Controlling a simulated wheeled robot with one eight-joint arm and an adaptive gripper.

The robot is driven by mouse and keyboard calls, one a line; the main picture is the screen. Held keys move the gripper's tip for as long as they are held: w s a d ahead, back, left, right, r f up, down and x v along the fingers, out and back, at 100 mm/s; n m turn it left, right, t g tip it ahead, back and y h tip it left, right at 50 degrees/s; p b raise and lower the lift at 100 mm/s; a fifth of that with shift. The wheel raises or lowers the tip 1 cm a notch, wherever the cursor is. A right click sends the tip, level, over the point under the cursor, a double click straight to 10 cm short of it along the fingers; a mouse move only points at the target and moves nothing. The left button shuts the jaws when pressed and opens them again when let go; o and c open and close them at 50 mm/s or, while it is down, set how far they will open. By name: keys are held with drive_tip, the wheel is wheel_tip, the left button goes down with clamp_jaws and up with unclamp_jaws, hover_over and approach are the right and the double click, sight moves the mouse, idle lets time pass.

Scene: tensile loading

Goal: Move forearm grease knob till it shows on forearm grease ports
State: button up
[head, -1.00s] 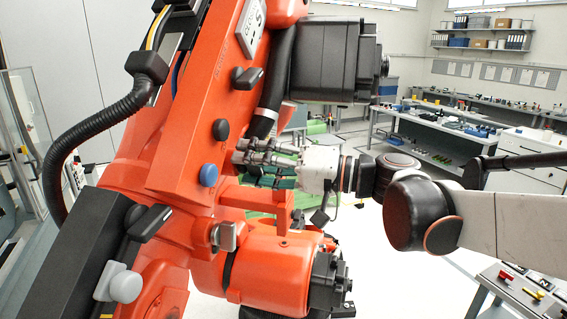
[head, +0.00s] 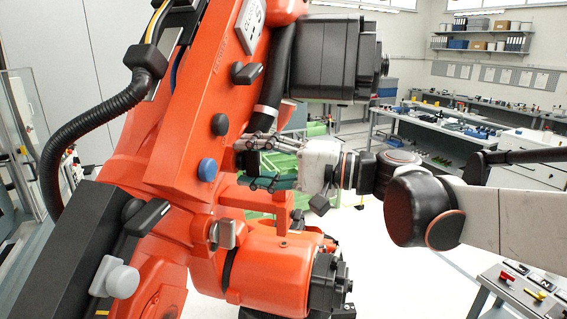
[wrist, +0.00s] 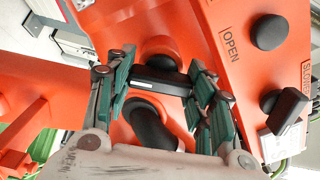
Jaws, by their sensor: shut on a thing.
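A black bar-shaped knob (wrist: 158,84) sits on a round orange-red boss on the large orange machine arm (head: 180,130). In the wrist view it lies crosswise between the green-padded fingers of my gripper (wrist: 165,82), which is shut on it. I take it for the forearm grease knob; no label for it is readable. In the head view my gripper (head: 252,163) reaches in from the right against the side of the orange arm, with one finger above the other, and mostly hides the knob. Whatever position the knob points to is hidden by the fingers.
A black lever (head: 246,74), a black round knob (head: 220,124), a blue knob (head: 208,170) and a metal lever (head: 224,234) stick out nearby. A black motor block (head: 325,60) hangs above my gripper.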

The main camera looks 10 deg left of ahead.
drive_tip(key=m, duration=0.4)
drive_tip(key=shift+f+m+b, duration=0.1)
drive_tip(key=shift+m+b, duration=0.2)
drive_tip(key=shift+b, duration=0.05)
drive_tip(key=shift+m+b, duration=0.3)
drive_tip(key=shift+m, duration=1.9)
drive_tip(key=o, duration=1.1)
drive_tip(key=d, duration=0.4)
drive_tip(key=s+d, duration=0.1)
drive_tip(key=d, duration=0.3)
drive_tip(key=s+d, duration=0.1)
drive_tip(key=d, duration=0.3)
drive_tip(key=shift+a, duration=0.1)
